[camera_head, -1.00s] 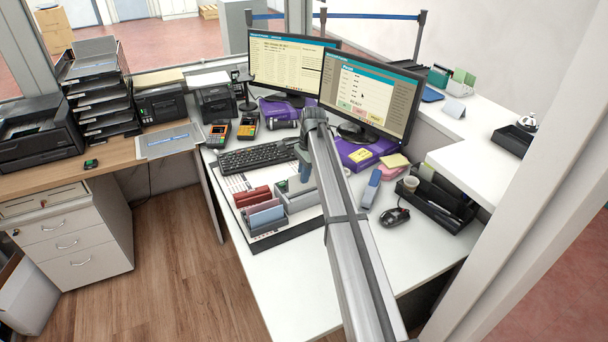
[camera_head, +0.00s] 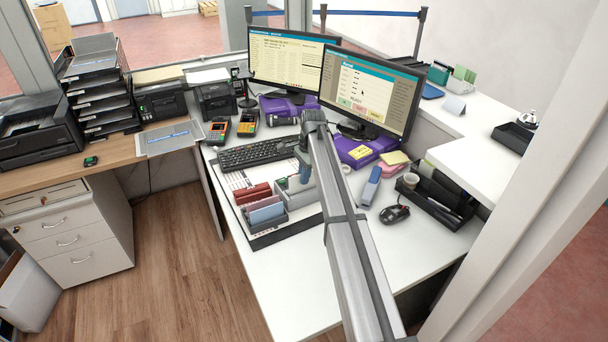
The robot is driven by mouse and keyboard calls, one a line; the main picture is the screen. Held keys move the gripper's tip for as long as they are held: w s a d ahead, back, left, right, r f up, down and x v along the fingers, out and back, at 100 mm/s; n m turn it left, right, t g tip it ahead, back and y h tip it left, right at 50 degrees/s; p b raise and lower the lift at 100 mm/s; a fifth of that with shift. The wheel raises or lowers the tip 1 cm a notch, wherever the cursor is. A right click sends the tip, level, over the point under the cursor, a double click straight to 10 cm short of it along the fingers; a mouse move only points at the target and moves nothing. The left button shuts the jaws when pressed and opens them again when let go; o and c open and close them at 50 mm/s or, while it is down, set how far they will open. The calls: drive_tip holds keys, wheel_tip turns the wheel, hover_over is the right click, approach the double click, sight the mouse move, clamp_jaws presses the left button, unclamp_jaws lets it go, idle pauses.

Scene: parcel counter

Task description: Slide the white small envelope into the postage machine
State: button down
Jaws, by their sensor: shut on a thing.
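My gripper (camera_head: 304,171) hangs from my arm over the desk, just above a grey open box (camera_head: 299,201) in front of the keyboard. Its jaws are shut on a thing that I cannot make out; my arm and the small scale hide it. I cannot pick out a white small envelope for certain. Two black machines stand at the back left, one on the wooden counter (camera_head: 160,103) and one near the desk corner (camera_head: 216,104). I cannot tell whether either is the postage machine.
A holder with red and blue folders (camera_head: 264,217) stands left of the grey box. Behind are a keyboard (camera_head: 258,153), card terminals (camera_head: 248,123) and two monitors (camera_head: 372,92). A stapler (camera_head: 371,186), mouse (camera_head: 395,214) and black organiser (camera_head: 437,203) lie right. The desk's front is clear.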

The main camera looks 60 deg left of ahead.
drive_tip(key=shift+f, duration=1.25)
drive_tip(key=c, duration=1.2)
unclamp_jaws()
drive_tip(key=r, duration=0.4)
drive_tip(key=w+r, duration=0.1)
drive_tip(key=r, duration=0.4)
drive_tip(key=w+r, duration=0.1)
drive_tip(key=r, duration=0.3)
drive_tip(key=shift+r, duration=0.4)
